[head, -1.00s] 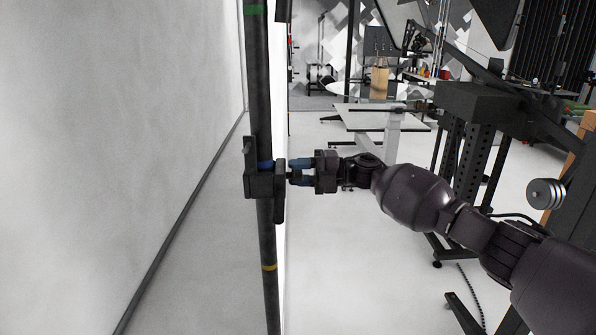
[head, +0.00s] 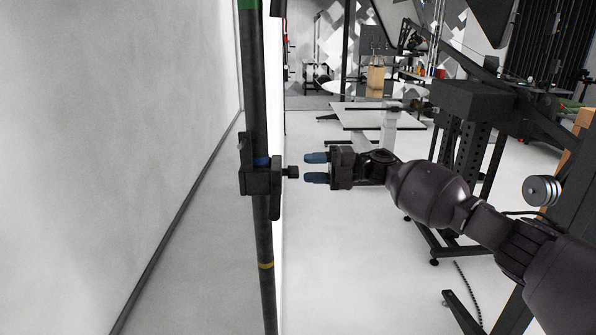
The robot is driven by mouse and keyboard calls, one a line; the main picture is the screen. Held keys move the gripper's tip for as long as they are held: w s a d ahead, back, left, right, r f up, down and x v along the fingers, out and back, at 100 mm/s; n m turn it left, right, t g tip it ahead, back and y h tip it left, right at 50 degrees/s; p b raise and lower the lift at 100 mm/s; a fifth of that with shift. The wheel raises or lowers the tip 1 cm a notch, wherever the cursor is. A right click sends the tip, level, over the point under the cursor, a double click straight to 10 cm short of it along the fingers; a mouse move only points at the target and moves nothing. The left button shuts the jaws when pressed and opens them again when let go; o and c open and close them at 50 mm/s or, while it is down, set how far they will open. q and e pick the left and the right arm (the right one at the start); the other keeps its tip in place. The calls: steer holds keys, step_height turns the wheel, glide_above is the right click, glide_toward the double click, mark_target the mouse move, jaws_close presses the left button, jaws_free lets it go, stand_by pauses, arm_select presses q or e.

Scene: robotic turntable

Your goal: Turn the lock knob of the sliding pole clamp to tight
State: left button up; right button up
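The sliding pole clamp (head: 262,180) is a dark block around the upright black pole (head: 259,110). Its small black lock knob (head: 291,172) sticks out to the right. A blue band shows on the pole at the clamp, a green band higher up and a yellow band below. My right gripper (head: 316,168) is just right of the knob, with its two blue fingers pointing left at it. The fingers are apart and empty, with a small gap between their tips and the knob. I cannot tell from this view how tight the knob is. My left gripper is not in view.
A white wall panel (head: 180,120) runs along the left of the pole. A dark perforated stand (head: 470,140) is on the right behind my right arm. A light table (head: 375,116) stands at the back. The floor between pole and stand is clear.

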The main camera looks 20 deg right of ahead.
steer(key=v, duration=0.6)
steer(key=shift+d+b, duration=0.2)
steer(key=shift+b, duration=0.25)
steer(key=w+a+r+m+t+h, duration=0.2)
steer(key=w+a+r+m+t, duration=0.15)
steer(key=m+t, duration=0.45)
steer(key=s+a+f+m+t+h, duration=0.1)
steer(key=s+f+m+t+h, duration=0.1)
steer(key=s+f+m+h, duration=0.5)
steer(key=s+a+f+m+t+h, duration=0.1)
steer(key=a+f+m+t+h, duration=0.15)
steer(key=f+m, duration=0.6)
steer(key=s+d+f+m+g+h, duration=0.1)
steer(key=s+f+m+g+h, duration=0.2)
steer(key=s+f, duration=1)
steer(key=s+d+f+m+g+h, duration=0.2)
steer(key=s+f+m, duration=0.3)
steer(key=s+f, duration=0.8)
steer(key=s+g+h, duration=0.1)
steer(key=s, duration=0.4)
steer(key=shift+s+d+f, duration=0.15)
steer(key=shift+s, duration=0.05)
